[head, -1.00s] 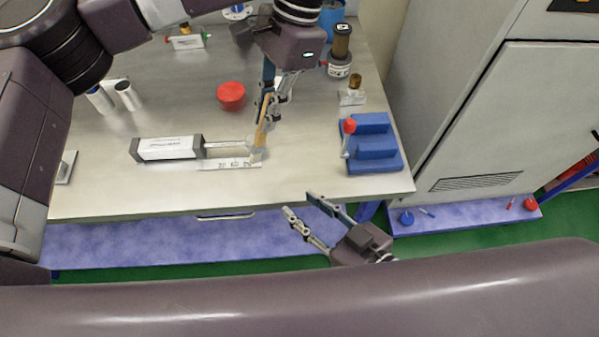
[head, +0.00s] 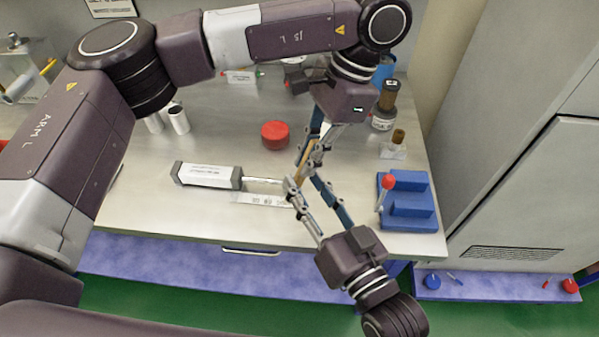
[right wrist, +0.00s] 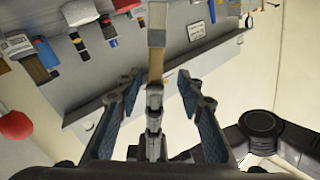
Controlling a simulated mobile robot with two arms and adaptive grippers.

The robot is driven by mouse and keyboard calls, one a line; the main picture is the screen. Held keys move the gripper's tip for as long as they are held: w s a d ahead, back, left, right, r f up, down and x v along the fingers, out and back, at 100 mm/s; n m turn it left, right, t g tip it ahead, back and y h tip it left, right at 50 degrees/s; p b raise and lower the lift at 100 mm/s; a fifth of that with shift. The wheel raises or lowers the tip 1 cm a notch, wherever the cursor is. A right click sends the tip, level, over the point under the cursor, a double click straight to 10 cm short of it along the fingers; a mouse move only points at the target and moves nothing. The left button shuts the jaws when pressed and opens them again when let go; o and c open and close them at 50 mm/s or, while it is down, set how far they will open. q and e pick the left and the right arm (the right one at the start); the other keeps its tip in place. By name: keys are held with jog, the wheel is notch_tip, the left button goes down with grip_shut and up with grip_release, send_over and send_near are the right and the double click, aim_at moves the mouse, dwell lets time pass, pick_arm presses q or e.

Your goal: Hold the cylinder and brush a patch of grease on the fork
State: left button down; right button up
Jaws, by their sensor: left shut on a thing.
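The cylinder (head: 208,176), white with dark grey end caps, lies on the bench. Its thin rod (head: 262,181) points right, and the fork at its end is mostly hidden by my grippers and the brush. My left gripper (head: 308,156) is shut on the brush (head: 306,150), which has a tan handle and tilts down toward the rod end. I cannot tell whether its bristles touch the fork. My right gripper (head: 303,181) reaches in from the front with its fingers apart, near the rod end. The right wrist view shows these open fingers (right wrist: 158,82) around a tan and grey piece.
A marked metal strip (head: 262,199) lies in front of the rod. A red round tin (head: 275,135) stands behind it. A blue stepped block (head: 408,208) and a red-knobbed lever (head: 388,182) are at the right edge. The bench front left is clear.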

aim_at(300, 177)
jog(key=shift+x, duration=1.75)
jog(key=shift+s, duration=0.1)
jog(key=shift+c, duration=0.7)
grip_shut()
jog(key=shift+o, duration=0.7)
grip_release()
jog(key=shift+s, duration=0.1)
